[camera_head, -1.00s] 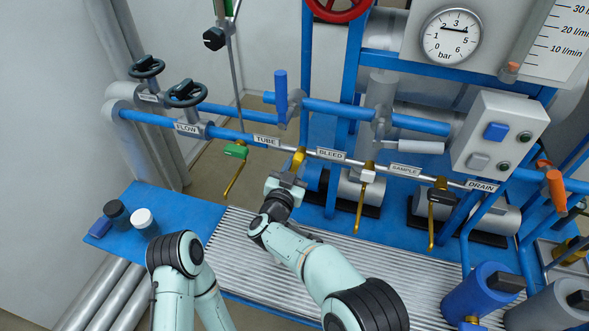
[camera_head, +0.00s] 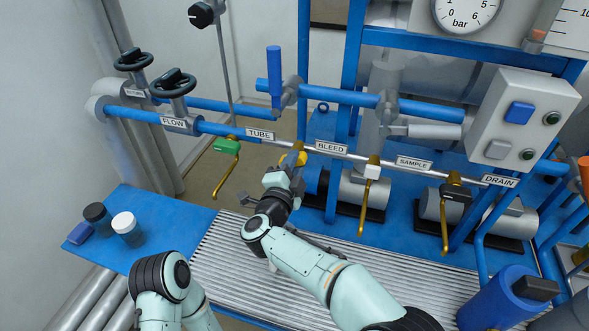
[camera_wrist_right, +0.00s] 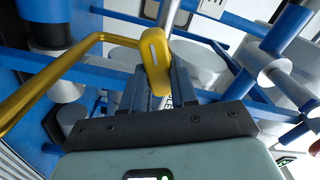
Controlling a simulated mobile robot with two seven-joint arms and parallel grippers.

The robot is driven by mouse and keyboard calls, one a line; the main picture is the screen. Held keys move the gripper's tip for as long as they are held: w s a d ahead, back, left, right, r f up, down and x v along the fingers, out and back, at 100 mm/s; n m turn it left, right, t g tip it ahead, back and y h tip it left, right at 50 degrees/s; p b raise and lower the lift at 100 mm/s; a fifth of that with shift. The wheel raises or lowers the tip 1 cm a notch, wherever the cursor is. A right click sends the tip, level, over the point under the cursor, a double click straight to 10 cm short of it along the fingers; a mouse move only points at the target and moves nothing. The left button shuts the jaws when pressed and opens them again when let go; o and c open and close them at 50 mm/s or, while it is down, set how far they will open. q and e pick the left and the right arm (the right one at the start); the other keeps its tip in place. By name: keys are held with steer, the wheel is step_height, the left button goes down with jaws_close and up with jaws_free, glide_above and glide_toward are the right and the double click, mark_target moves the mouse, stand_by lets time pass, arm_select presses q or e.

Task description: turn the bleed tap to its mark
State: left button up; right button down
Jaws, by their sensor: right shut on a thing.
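The bleed tap (camera_head: 293,158) is the yellow one on the thin silver pipe, just left of the BLEED label (camera_head: 331,147). My right gripper (camera_head: 283,179) reaches it from below and hides part of it. In the right wrist view, the tap's yellow hub (camera_wrist_right: 154,62) sits between the fingertips of my right gripper (camera_wrist_right: 156,84), which is shut on it. Its yellow lever (camera_wrist_right: 45,85) bends away to the left in that view. I cannot make out a mark for the tap. Of my left arm only a link shows at lower left; its gripper is out of view.
Beside it on the pipe are a green tap (camera_head: 227,146), a white tap (camera_head: 372,171) and a black tap (camera_head: 455,192), with gold levers hanging down. A ribbed silver tray (camera_head: 225,262) lies below. Two jars, black (camera_head: 97,215) and white (camera_head: 127,228), stand on the blue bench.

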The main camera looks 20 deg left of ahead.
steer(key=m+b, duration=0.2)
steer(key=m, duration=0.1)
steer(key=shift+d+f, duration=0.15)
steer(key=shift+m+b, duration=0.45)
steer(key=shift+m, duration=0.25)
arm_select(q)
steer(key=shift+w+a+f+b, duration=0.1)
steer(key=shift+a+f, duration=0.3)
steer(key=shift+f, duration=0.5)
steer(key=shift+s+a+f+b, duration=0.1)
steer(key=shift+a+f, duration=0.25)
steer(key=shift+f, duration=0.6)
steer(key=shift+w+a+f+b, duration=0.1)
steer(key=shift+a+f, duration=0.3)
steer(key=shift+f, duration=0.5)
arm_select(e)
steer(key=shift+m, duration=0.5)
steer(key=c, duration=1)
jaws_free()
steer(key=shift+o, duration=0.6)
steer(key=shift+w, duration=0.1)
